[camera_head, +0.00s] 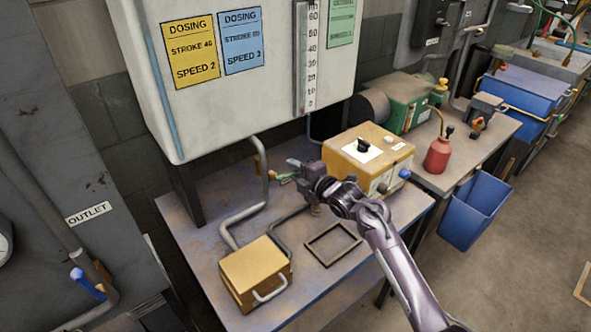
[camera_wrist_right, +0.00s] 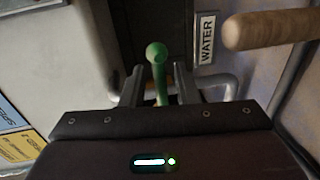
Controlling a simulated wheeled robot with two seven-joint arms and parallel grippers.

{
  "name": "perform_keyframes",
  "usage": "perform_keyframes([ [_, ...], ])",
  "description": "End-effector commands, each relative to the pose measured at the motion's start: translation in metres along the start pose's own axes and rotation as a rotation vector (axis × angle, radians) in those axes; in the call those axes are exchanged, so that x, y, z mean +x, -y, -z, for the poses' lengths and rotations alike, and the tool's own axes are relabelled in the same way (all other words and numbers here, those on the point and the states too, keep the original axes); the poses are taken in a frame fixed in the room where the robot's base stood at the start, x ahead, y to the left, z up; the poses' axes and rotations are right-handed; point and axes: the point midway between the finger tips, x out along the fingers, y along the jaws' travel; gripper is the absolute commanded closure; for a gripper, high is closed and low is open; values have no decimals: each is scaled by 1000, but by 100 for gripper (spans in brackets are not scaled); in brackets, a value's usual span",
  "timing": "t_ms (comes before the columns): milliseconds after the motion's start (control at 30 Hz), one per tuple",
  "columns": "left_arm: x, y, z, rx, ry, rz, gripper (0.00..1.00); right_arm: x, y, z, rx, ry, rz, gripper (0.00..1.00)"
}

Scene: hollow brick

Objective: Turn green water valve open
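The green water valve lever (camera_wrist_right: 157,72) stands between the two fingers of my right gripper (camera_wrist_right: 158,84) in the right wrist view, with a gap on each side. It has a round knob at its top end. In the head view the green lever (camera_head: 284,177) is small, just left of my right gripper (camera_head: 294,170), below the large white dosing tank. The fingers are apart; I cannot tell whether either one touches the lever. A label reading WATER (camera_wrist_right: 207,39) is beside the lever. My left gripper is not in view.
A tan rounded handle (camera_wrist_right: 268,28) is close at the wrist view's upper right. On the bench are a yellow control box (camera_head: 367,152), a small tan box with a handle (camera_head: 252,270) and an empty dark frame (camera_head: 333,260). A grey pipe (camera_head: 254,210) runs below the tank.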

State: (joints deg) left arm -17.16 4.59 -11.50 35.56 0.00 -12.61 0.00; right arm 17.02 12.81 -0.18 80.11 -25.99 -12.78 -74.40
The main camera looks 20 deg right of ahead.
Motion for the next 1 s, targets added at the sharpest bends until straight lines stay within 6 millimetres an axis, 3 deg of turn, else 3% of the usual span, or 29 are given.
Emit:
perform_keyframes([
  [267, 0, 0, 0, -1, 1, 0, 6, 2, 1, 0, 1, 0, 1, 72],
  [500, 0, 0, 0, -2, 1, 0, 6, 2, 1, 0, 1, 0, 1, 100],
  [1000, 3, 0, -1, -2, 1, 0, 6, 2, 0, 1, -30, 3, 2, 100],
])
